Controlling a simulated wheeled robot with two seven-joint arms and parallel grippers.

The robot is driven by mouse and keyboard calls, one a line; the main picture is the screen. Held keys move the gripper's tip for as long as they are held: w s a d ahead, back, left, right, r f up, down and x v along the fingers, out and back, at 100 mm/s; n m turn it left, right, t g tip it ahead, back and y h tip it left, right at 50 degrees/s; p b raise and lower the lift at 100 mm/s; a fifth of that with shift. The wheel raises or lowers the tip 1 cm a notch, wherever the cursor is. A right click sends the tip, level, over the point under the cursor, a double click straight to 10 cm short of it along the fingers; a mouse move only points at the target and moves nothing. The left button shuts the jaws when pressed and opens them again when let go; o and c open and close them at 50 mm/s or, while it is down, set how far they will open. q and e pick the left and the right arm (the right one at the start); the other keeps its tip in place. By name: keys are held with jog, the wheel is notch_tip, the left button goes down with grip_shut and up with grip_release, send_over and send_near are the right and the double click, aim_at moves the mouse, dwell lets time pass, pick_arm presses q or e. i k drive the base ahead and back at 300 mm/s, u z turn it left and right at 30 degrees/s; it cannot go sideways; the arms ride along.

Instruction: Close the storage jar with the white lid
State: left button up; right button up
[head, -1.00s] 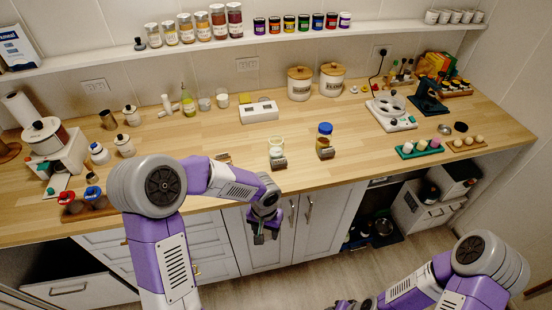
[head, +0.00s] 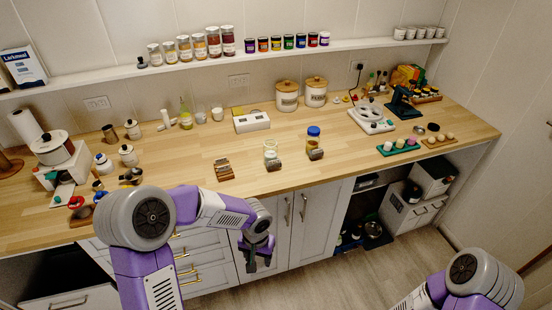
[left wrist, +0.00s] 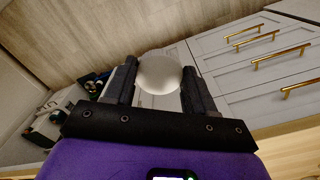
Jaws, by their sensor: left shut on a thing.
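The white lid (left wrist: 159,72) shows as a round, pale disc between the two dark fingers of my left gripper (left wrist: 158,88) in the left wrist view. The gripper is shut on it. In the head view my left gripper (head: 257,262) hangs in front of the cabinet doors, below the counter's front edge; the lid is hard to make out there. An open glass jar (head: 271,156) with pale contents stands near the front of the counter, behind a small label stand. A jar with a blue lid (head: 314,136) stands to its right. My right gripper is out of view.
A small wooden rack (head: 223,169) lies left of the open jar. A white box (head: 251,121) and two canisters with wooden lids (head: 287,97) stand behind. A green tray (head: 398,147) is to the right. Bare wood surrounds the open jar.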

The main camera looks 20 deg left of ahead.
aim_at(270, 147)
jog(key=z, duration=0.05)
jog(key=i, duration=0.5)
jog(key=u, duration=1.1)
